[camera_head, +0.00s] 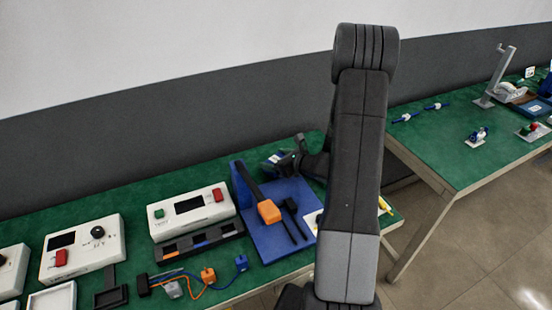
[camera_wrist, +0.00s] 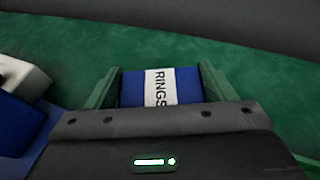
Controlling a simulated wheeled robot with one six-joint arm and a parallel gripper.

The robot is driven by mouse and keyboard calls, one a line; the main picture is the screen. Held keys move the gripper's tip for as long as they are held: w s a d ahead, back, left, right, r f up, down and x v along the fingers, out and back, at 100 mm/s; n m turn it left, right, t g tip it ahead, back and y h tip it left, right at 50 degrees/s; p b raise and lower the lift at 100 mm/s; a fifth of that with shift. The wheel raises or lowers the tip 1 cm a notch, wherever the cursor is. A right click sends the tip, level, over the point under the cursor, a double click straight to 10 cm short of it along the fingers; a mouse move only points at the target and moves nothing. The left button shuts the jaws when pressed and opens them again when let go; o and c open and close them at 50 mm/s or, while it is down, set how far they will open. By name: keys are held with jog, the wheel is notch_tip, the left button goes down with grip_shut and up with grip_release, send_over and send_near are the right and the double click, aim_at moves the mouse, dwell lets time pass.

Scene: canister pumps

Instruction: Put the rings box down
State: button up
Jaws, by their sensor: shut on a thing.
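The rings box (camera_wrist: 185,86) is blue with a white label band reading "RINGS". In the wrist view it sits between the two green fingers of my gripper (camera_wrist: 160,82), which is shut on it. In the head view my gripper (camera_head: 277,158) is over the back part of the green table (camera_head: 120,200), behind the blue stand. The box shows there only as a small blue and white patch, partly covered by my gripper. I cannot tell whether its underside touches the table.
A blue stand (camera_head: 268,240) with an orange-headed tool (camera_head: 268,210) is just in front of my gripper. White control boxes (camera_head: 190,212) stand to the left. A grey wall rises behind.

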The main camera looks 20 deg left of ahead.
jog(key=shift+f+b, duration=0.6)
jog(key=shift+b, duration=0.05)
jog(key=o, duration=1.1)
